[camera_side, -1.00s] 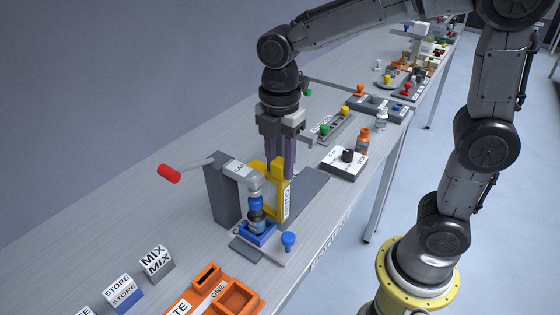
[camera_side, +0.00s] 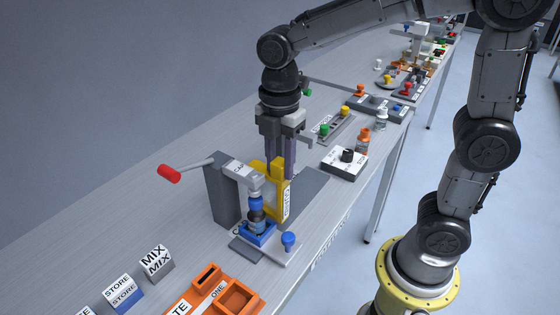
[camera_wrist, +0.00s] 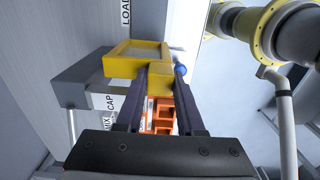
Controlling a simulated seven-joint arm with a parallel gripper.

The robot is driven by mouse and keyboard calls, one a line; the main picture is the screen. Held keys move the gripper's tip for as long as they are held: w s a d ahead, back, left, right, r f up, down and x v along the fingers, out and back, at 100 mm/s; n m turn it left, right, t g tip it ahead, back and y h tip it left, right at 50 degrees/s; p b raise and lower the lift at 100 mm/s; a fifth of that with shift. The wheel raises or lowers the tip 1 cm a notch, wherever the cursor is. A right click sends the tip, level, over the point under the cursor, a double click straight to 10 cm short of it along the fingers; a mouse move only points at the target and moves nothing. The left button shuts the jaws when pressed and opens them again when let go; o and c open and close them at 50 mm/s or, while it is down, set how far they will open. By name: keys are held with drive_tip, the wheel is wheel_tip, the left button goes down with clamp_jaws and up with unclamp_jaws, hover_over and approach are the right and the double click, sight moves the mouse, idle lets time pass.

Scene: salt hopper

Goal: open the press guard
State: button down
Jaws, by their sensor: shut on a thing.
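The press guard is a yellow frame (camera_side: 281,190) with a lettered side, standing beside the capping press (camera_side: 222,190). It also shows in the wrist view as a yellow frame (camera_wrist: 117,68) around a pale pane. My gripper (camera_side: 279,168) points down at the guard, its fingers reaching the frame's upper part. In the wrist view my fingers (camera_wrist: 162,72) lie at the yellow frame's near side and are shut on it. The contact itself is partly hidden. A bottle with a blue cap (camera_side: 256,210) stands upright in the press under its grey head.
The press has a lever with a red knob (camera_side: 170,174) at left. A blue knob (camera_side: 288,240) stands on the plate in front. An orange tray (camera_side: 225,297) lies at the front. A white box with a black knob (camera_side: 345,160) is at right. A grey strip (camera_side: 308,185) beside the guard is clear.

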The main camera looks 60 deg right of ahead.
drive_tip(key=shift+r, duration=0.1)
idle(0.3)
drive_tip(key=w, duration=0.8)
drive_tip(key=shift+w, duration=0.3)
drive_tip(key=c, duration=0.5)
unclamp_jaws()
drive_tip(key=shift+r, duration=6.9)
